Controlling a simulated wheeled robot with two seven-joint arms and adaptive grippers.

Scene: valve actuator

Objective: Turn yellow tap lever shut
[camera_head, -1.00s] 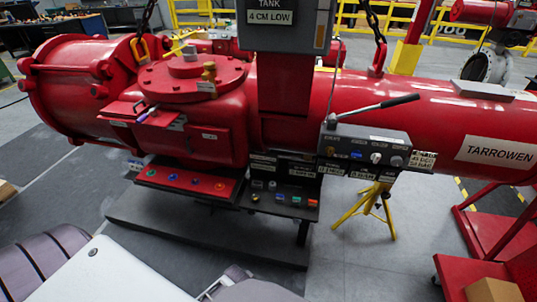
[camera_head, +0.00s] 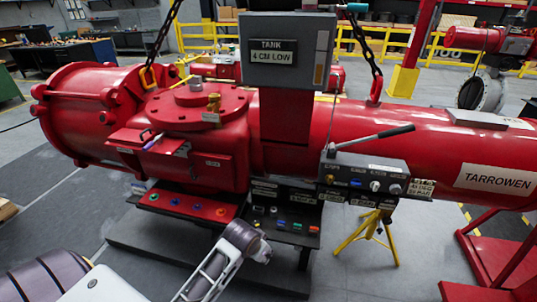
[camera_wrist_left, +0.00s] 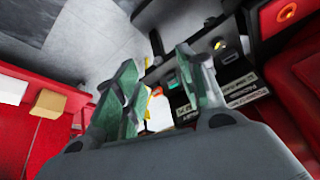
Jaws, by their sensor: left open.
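No part is plainly a yellow tap lever. My right gripper is out of view.
A black-handled lever (camera_head: 375,138) sticks out above the valve box. A red panel (camera_head: 190,206) and a black panel (camera_head: 285,225) with coloured knobs jut out low.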

